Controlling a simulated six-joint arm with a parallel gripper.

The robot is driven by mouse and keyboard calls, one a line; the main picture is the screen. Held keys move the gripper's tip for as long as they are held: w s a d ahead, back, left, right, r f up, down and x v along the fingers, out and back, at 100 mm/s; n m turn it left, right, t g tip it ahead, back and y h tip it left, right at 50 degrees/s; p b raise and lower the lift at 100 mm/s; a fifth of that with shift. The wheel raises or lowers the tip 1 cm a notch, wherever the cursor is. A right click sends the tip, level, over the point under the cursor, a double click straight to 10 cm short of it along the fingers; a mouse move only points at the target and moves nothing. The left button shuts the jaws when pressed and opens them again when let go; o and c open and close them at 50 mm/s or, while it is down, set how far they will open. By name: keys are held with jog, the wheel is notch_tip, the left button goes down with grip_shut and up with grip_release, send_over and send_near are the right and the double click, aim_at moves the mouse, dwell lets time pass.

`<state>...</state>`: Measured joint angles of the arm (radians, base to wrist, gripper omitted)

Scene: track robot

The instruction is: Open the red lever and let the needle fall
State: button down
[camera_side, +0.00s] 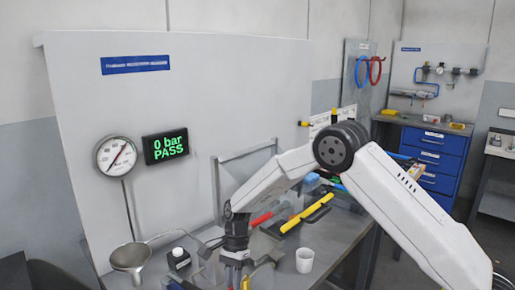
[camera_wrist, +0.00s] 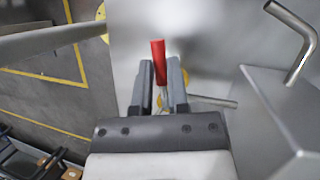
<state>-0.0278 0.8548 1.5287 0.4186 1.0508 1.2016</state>
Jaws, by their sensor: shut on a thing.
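The red lever (camera_wrist: 158,58) stands up between the two fingers of my gripper (camera_wrist: 162,80) in the wrist view. The fingers are closed on its lower part, where a metal stem shows. In the side view my gripper (camera_side: 236,262) points down near the bottom edge, and I cannot make out the lever there. The round white gauge (camera_side: 117,155) is on the left, with its dark needle slanted from lower left to upper right. The display (camera_side: 166,146) beside it reads "0 bar PASS" in green.
A metal funnel (camera_side: 130,257), a white cup (camera_side: 304,260) and a yellow-and-black tool (camera_side: 307,213) are around my gripper on the bench. In the wrist view a bent metal rod (camera_wrist: 304,45) is at the right and a grey pipe (camera_wrist: 50,40) at the left.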

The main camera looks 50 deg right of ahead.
jog(key=shift+w, duration=0.15)
dwell(0.8)
jog(key=shift+w+r+m+t+y, duration=0.1)
jog(key=shift+w+m+t+y, duration=0.25)
jog(key=shift+m, duration=0.75)
jog(key=c, duration=0.6)
grip_release()
jog(key=shift+v, duration=3.95)
